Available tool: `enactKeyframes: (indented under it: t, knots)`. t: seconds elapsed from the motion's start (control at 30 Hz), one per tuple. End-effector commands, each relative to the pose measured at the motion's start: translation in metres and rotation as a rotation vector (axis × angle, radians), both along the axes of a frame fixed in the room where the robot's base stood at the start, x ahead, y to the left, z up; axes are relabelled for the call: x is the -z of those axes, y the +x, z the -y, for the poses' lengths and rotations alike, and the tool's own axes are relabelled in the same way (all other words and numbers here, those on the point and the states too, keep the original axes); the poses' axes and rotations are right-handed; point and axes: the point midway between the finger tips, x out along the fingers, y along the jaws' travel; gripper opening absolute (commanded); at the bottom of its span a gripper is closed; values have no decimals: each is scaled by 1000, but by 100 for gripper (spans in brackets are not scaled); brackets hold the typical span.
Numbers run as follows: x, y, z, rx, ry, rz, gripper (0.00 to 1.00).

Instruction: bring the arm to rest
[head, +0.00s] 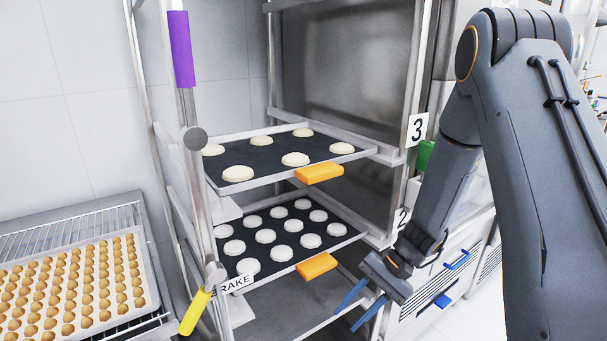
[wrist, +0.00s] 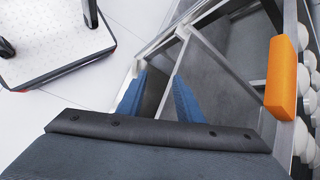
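My gripper (head: 358,306) hangs from my grey arm at the lower right of the head view. Its blue fingers point down and to the left, in front of the right post of the rack (head: 412,75). In the wrist view my gripper (wrist: 158,92) shows two blue fingers spread apart with nothing between them. The lower tray (head: 350,232) of the rack, with an orange handle (head: 317,266), is to the left of the gripper and apart from it. The same orange block shows at the right of the wrist view (wrist: 282,78).
The upper tray (head: 355,153) carries white dough rounds and an orange handle (head: 319,173). A yellow brake lever (head: 195,312) and a purple grip (head: 181,49) are on the rack's left post. Small baked pieces fill a tray (head: 145,262) at left. Drawers (head: 420,304) stand behind my gripper.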

Motion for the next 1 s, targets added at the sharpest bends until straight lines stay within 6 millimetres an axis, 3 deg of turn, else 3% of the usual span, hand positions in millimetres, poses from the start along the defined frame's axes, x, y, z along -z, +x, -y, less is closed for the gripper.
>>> enactKeyframes:
  t: [0.03, 0.2, 0.5, 0.73, 1.0]
  knots:
    - [-15, -10, 2, -40, -41, 18, 33]
    - [-53, -44, 17, -171, -184, 76, 33]
    - [-109, -97, 47, -373, -428, 233, 33]
    - [-137, -123, 66, -486, -565, 362, 33]
    - [-145, -131, 72, -525, -614, 414, 33]
